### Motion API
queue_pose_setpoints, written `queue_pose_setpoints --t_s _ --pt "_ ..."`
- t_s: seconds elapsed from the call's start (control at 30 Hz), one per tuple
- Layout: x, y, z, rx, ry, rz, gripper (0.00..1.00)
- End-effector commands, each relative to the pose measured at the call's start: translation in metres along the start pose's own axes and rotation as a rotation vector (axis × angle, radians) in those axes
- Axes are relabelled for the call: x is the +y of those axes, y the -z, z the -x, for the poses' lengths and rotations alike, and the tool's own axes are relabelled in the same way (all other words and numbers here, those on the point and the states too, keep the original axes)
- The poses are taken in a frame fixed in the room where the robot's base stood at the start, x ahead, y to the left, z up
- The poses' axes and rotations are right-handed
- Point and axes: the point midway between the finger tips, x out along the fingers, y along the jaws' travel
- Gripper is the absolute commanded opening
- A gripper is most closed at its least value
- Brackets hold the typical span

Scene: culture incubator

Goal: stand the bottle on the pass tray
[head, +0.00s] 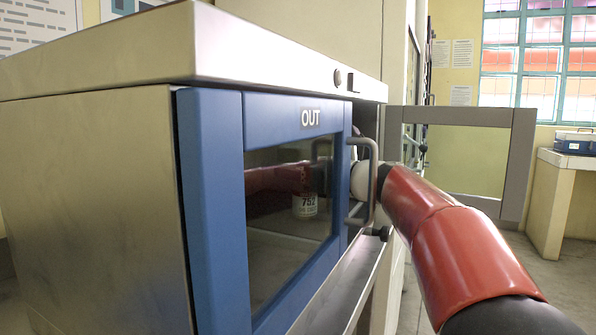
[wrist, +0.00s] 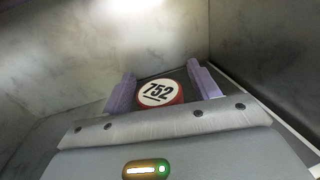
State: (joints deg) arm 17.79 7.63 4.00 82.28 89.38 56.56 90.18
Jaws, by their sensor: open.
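In the head view my red arm reaches in behind the panel's handle. The bottle's body is hidden in the wrist view. I cannot make out the pass tray.
The blue OUT panel (head: 216,210) and its metal handle (head: 372,180) stand close beside my arm. A grey framed door (head: 513,165) stands open at right. Metal walls (wrist: 260,40) enclose the gripper. A side bench (head: 553,200) stands at far right, with open floor before it.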

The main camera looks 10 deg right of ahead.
Motion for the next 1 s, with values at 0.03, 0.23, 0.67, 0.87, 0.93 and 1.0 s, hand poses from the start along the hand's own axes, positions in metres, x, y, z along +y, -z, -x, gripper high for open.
queue_pose_setpoints --t_s 0.03,0.23,0.67,0.87,0.93,1.0 --pt "0.0 0.0 0.0 0.0 0.0 0.0 0.61" --pt "-0.001 0.0 0.006 0.0 0.002 0.001 0.61" --pt "-0.001 0.0 0.089 0.0 0.003 0.001 0.61" --pt "0.0 0.0 0.114 0.0 0.001 0.0 0.61" --pt "0.0 0.0 0.118 0.0 0.001 0.0 0.61" --pt "0.0 0.0 0.12 0.0 0.0 0.0 0.61"
